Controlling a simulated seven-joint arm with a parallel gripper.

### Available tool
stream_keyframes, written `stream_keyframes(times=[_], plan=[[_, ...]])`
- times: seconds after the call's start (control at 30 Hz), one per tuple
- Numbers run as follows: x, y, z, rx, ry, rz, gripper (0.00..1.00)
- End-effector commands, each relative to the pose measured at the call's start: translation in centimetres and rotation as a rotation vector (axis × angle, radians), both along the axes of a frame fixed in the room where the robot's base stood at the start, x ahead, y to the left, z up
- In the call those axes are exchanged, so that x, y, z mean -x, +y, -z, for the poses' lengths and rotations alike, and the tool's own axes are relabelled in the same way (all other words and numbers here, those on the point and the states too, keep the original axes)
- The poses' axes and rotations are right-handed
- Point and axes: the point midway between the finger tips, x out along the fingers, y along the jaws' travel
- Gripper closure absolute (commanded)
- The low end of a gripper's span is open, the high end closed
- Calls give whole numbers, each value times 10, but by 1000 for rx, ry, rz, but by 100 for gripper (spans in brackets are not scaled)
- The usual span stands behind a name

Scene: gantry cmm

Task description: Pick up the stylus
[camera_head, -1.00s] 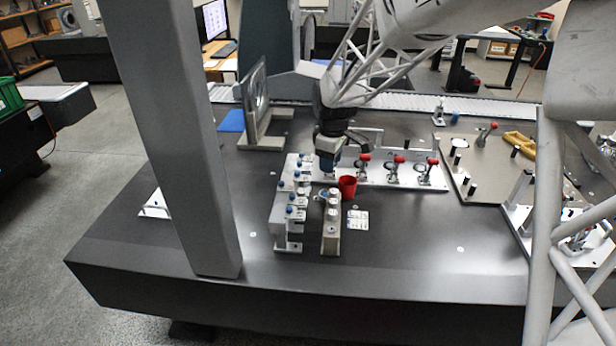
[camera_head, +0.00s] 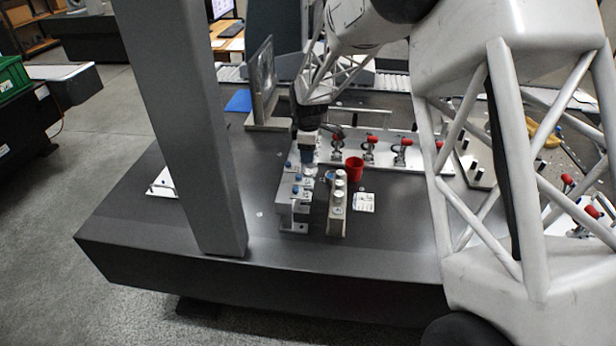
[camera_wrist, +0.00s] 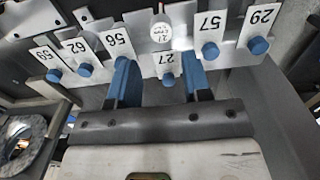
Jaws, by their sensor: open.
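A pale stylus rack (camera_head: 295,214) stands on the dark table in the head view. The wrist view shows it close up (camera_wrist: 225,50), with several numbered white labels and blue knob-like ends in a row. The blue end under label 27 (camera_wrist: 168,80) lies between my fingers and may be the stylus; I cannot tell for sure. A round marked disc (camera_wrist: 160,32) is just beyond it. My gripper (camera_head: 305,158) is at the rack's far end. In the wrist view its two blue fingers (camera_wrist: 157,65) are apart, with no clear contact on anything.
A red cup (camera_head: 354,168) and a narrow block with pale cylinders (camera_head: 336,215) stand just right of the rack. A plate with red-handled clamps (camera_head: 385,160) lies behind. A grey upright column (camera_head: 190,130) stands to the left. The table front is clear.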

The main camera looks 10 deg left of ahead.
Motion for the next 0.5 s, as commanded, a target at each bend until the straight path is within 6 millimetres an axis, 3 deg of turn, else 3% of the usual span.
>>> stream_keyframes(times=[0.5], plan=[[0, 0, 26, 0, 0, 1, 55]])
